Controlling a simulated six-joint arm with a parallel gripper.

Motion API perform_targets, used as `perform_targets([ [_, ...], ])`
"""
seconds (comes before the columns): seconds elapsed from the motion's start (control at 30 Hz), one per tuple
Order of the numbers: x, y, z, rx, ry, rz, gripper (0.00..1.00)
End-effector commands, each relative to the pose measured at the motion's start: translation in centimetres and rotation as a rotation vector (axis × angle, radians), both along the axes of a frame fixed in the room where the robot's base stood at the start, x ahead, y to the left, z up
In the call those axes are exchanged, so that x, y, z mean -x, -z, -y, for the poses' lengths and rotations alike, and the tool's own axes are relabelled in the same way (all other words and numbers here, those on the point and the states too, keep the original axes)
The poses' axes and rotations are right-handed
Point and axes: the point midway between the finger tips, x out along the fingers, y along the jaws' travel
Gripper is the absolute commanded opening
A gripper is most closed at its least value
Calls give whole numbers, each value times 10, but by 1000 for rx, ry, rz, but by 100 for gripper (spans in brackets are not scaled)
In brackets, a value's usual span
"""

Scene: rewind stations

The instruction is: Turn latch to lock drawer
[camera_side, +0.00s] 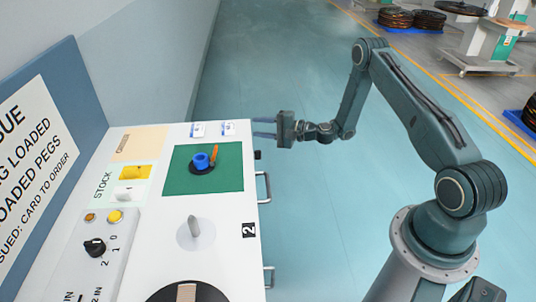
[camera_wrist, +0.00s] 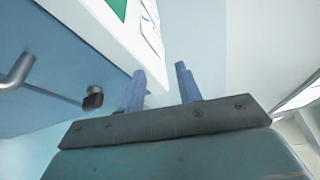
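The latch is a small black knob (camera_side: 257,155) on the front face of the white cabinet, just above the upper drawer's handle (camera_side: 264,187) in the side view. In the wrist view the dark latch (camera_wrist: 93,98) stands out from the pale blue front, with the grey handle (camera_wrist: 17,72) further left. Whether it is turned to locked cannot be told. My gripper (camera_side: 256,127) is beyond the latch in the side view, near the cabinet's far front corner. In the wrist view its two blue fingers (camera_wrist: 160,70) are apart with nothing between them; the latch is left of them, not touched.
A lower handle (camera_side: 269,276) sticks out in front. The floor beside the cabinet is clear.

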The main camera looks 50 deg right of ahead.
Motion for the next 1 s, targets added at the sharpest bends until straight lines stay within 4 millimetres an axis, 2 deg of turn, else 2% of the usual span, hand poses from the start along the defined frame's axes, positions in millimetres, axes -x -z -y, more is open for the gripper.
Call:
perform_targets([
  [0.3, 0, -42, -1, 2, -3, -1, 35],
  [0.53, 0, -67, -1, 2, -3, -2, 35],
  [0.73, 1, -79, -1, 0, -3, -4, 35],
  [1.0, 1, -81, -1, 0, -3, -5, 35],
])
